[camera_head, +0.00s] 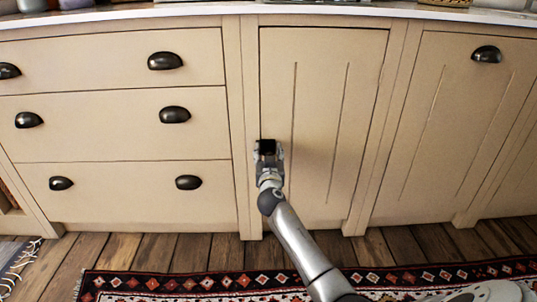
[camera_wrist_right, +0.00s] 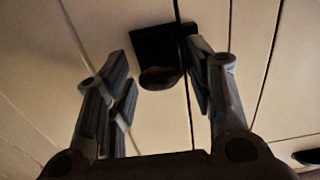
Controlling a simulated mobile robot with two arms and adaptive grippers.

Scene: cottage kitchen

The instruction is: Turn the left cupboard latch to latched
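The cupboard latch (camera_wrist_right: 160,77) is a dark square plate with a rounded knob, set at the edge of the cupboard door. In the head view, the dark latch (camera_head: 266,147) shows at the left edge of the middle door (camera_head: 320,110), just beyond my right gripper (camera_head: 269,163). In the wrist view, my right gripper (camera_wrist_right: 158,65) is open, with one finger on each side of the knob. A gap shows between the left finger and the knob; the right finger is closer, and I cannot tell if it touches. My left gripper is out of view.
Drawers with dark cup handles (camera_head: 174,114) are to the left. Another door with a cup handle (camera_head: 486,54) is to the right. The countertop (camera_head: 200,10) runs above. A patterned rug (camera_head: 200,284) lies on the wooden floor (camera_head: 150,250).

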